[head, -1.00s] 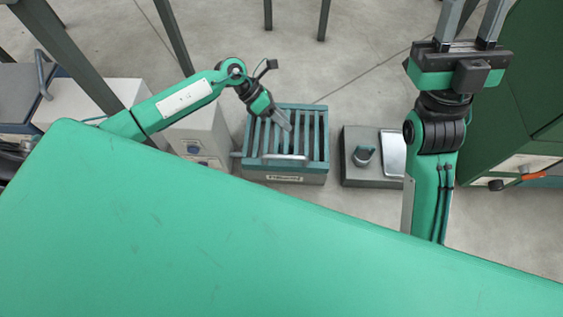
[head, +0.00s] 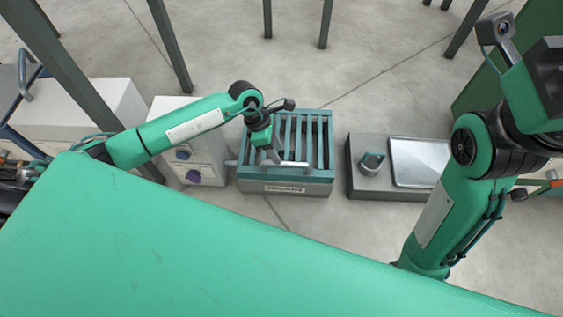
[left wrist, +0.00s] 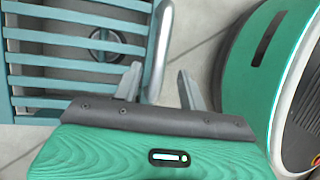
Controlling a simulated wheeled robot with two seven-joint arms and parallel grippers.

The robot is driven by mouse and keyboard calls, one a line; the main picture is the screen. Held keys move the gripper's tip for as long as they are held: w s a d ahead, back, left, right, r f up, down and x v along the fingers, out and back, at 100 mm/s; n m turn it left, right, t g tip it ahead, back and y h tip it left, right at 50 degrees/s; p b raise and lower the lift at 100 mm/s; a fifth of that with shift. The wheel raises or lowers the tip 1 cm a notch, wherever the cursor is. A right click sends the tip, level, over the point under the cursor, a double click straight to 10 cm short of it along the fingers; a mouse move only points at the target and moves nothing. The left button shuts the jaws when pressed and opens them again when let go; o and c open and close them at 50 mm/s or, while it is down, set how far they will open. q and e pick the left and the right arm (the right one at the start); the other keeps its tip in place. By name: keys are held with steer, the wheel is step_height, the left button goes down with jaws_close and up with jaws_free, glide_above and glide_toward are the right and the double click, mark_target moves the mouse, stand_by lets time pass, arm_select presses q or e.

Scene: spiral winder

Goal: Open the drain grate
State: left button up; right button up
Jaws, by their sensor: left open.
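The drain grate (head: 318,145) is a teal slatted lid on a grey box with a label on its front. It lies flat and closed. A pale bar handle (head: 295,164) runs along its front edge. My left gripper (head: 270,156) is open at the left end of the handle, pointing down. In the left wrist view, the slats of the grate (left wrist: 60,60) are at left, and the handle (left wrist: 162,45) runs down into the gap between the open fingers (left wrist: 160,88). I cannot tell whether they touch it. My right gripper's fingers are outside the head view.
A grey box with a round knob and a pale plate (head: 418,162) stands right of the grate. A white box with a purple knob (head: 193,176) stands close on the left. A large green surface (head: 150,240) fills the foreground. Concrete floor behind the grate is mostly clear.

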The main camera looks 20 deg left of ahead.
mark_target(282, 159)
arm_select(q)
steer(key=shift+b+x, duration=0.75)
steer(key=shift+x, duration=1.45)
jaws_close()
